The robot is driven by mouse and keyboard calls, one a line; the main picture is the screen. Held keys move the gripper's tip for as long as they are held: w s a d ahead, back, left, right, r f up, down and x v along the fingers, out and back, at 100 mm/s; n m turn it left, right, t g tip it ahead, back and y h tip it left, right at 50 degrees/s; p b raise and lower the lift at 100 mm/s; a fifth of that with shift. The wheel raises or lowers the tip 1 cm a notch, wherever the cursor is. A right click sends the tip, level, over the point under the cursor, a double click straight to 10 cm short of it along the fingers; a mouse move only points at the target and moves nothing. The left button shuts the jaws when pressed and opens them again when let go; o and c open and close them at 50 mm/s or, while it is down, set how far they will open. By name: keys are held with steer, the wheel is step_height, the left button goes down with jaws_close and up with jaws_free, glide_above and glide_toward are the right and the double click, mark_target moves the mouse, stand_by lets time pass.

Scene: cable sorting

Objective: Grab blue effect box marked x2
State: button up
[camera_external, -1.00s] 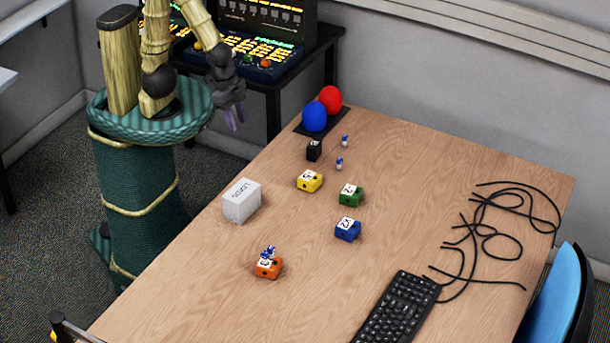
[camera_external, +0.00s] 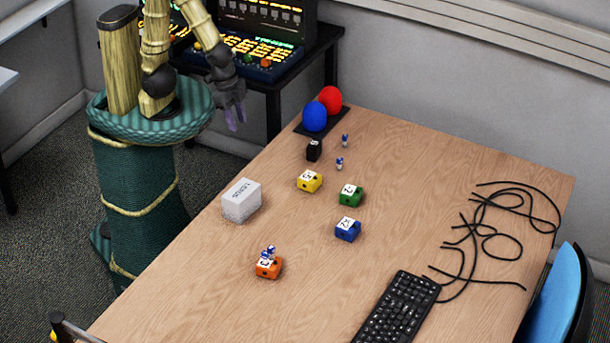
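The blue effect box (camera_external: 347,231) sits on the wooden table, right of the table's middle line of boxes. A white label with dark marking is on its top; the marking looks like x2 but is small. My gripper (camera_external: 236,118) hangs off the table's far left edge, pointing down, well away from the blue box. Its two purple fingertips show a gap between them, with nothing held.
A green box (camera_external: 350,195) stands just behind the blue one and a yellow box (camera_external: 309,181) further left. An orange box (camera_external: 268,267), a white box (camera_external: 241,201), a black box (camera_external: 314,150), a keyboard (camera_external: 397,309) and loose black cables (camera_external: 487,236) are also on the table (camera_external: 200,290).

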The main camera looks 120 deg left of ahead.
steer(key=shift+o, duration=0.2)
steer(key=o, duration=0.9)
